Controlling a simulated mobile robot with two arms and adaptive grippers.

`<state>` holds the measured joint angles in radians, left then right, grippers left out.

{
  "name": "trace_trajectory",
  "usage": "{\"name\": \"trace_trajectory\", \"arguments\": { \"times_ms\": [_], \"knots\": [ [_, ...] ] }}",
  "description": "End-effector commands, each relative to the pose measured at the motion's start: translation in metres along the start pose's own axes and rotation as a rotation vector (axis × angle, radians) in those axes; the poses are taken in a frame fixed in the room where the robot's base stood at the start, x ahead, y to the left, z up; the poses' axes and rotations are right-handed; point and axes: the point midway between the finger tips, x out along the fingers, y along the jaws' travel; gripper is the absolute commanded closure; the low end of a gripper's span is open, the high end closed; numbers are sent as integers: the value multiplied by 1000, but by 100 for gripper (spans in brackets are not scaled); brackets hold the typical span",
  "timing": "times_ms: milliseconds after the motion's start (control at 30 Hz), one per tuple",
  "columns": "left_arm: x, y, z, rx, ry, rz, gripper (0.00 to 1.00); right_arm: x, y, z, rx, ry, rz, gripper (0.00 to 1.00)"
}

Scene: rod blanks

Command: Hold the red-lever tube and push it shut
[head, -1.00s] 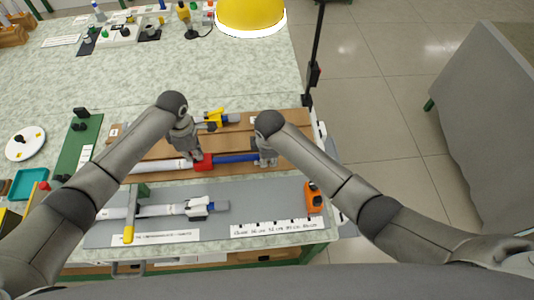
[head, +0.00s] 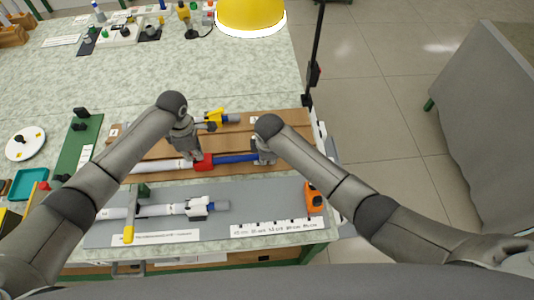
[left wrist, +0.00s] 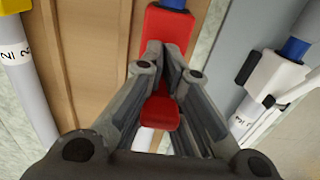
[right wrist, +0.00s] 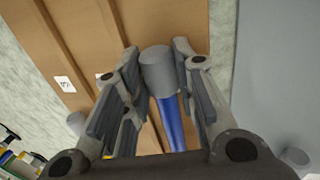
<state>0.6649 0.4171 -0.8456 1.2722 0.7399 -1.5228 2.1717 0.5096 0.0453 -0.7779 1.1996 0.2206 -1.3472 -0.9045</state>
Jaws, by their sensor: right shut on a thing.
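The red-lever tube lies across the brown board, with a white tube (head: 165,165), a red lever clamp (head: 204,162) and a blue inner rod (head: 236,158) ending in a grey cap (right wrist: 160,70). My left gripper (head: 196,156) is at the red clamp. In the left wrist view, its fingertips (left wrist: 164,52) are close together over the red lever (left wrist: 160,108); whether they grip it is unclear. My right gripper (head: 264,160) is shut on the grey cap at the rod's right end; in the right wrist view the fingers (right wrist: 158,62) flank the cap.
A yellow-lever tube (head: 217,118) lies behind on the board. An orange block (head: 314,198) stands at the right.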

Motion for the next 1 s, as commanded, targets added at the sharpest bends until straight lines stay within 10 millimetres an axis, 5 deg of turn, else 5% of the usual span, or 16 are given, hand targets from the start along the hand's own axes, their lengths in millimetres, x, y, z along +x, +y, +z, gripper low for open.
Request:
{"name": "trace_trajectory", "arguments": {
  "times_ms": [233,633,1000],
  "knots": [
    [0,0,0,-1,0,1,100,0,0,-8,0,2,-1,100],
    [-1,0,1,0,-2,1,100,0,0,-83,1,1,0,100],
    [-1,0,1,0,-2,1,100,1,0,-88,1,-1,-1,100]
  ]
}}
